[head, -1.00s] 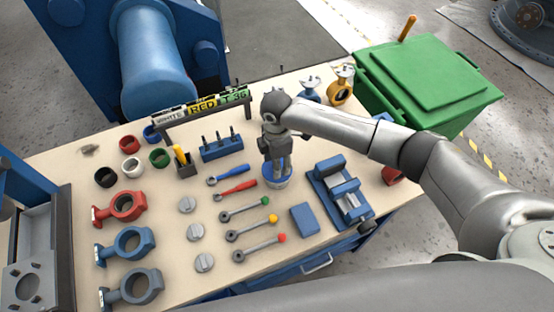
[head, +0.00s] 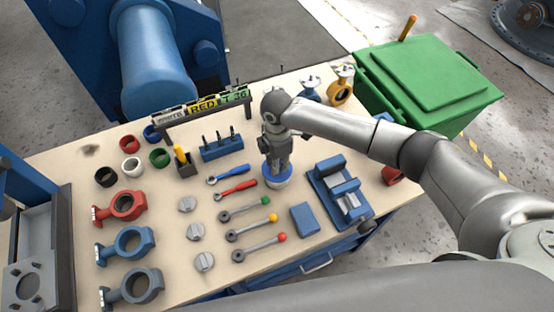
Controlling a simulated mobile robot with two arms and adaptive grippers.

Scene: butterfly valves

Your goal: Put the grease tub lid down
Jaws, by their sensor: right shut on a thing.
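The grease tub (head: 279,185) is a small white round tub on the bench, left of the blue vise. Its blue lid (head: 265,180) shows at the top of the tub, directly under my right gripper. My right gripper (head: 277,170) points straight down and is shut on the lid. The gripper hides much of the lid, so I cannot tell whether the lid touches the tub rim or sits slightly above it. My left gripper is not in view.
A blue vise (head: 341,190) stands close on the right. Red and blue wrenches (head: 236,189) lie to the left, and lever handles (head: 245,210) lie in front. A blue block (head: 305,218) lies nearby. A tool block (head: 222,148) and sign rack (head: 203,106) stand behind.

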